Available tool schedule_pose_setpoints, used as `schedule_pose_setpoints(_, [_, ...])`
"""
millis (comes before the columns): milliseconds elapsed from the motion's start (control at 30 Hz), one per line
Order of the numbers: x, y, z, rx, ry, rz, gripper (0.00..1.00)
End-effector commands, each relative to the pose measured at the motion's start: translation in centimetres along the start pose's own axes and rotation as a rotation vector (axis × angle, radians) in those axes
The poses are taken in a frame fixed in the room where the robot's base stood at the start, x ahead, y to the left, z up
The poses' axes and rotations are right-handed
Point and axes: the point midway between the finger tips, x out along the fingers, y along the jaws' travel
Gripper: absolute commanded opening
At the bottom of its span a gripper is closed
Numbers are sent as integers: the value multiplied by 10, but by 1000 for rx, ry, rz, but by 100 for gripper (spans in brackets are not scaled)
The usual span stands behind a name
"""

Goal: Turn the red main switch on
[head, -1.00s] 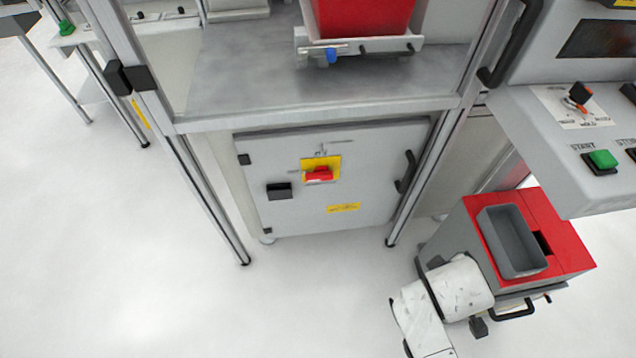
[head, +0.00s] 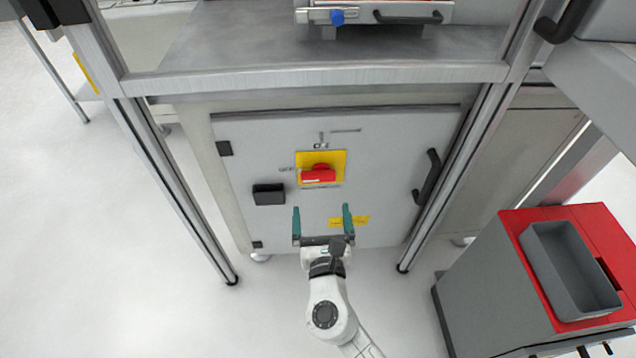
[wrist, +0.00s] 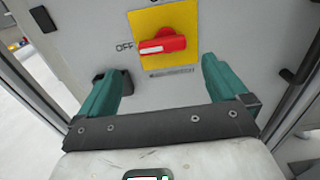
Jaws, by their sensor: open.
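The red main switch (head: 319,174) sits on a yellow plate (head: 334,157) on the grey cabinet door. Its red handle lies about horizontal, its end pointing left toward the OFF label. In the wrist view the switch (wrist: 163,43) is just beyond the fingertips, and the OFF label (wrist: 125,47) is left of it. My gripper (head: 322,212) is open and empty, its two green fingers spread wide. In the head view it is below the switch, apart from it. In the wrist view the gripper (wrist: 160,75) has the switch between and ahead of its fingers, not touching.
A black latch (head: 268,194) is left of the switch and a black door handle (head: 427,178) is at right. Metal posts (head: 178,190) flank the door, and a steel shelf (head: 320,77) overhangs it. A red and grey cart (head: 520,270) stands at right.

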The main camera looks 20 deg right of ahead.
Motion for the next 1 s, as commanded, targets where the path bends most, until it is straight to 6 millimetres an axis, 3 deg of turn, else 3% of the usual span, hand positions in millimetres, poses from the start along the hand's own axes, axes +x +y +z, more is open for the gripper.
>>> schedule_pose_setpoints(600, [94,-2,1,5,-2,-5,100])
schedule_pose_setpoints(1000, [104,-2,2,6,-1,-4,100])
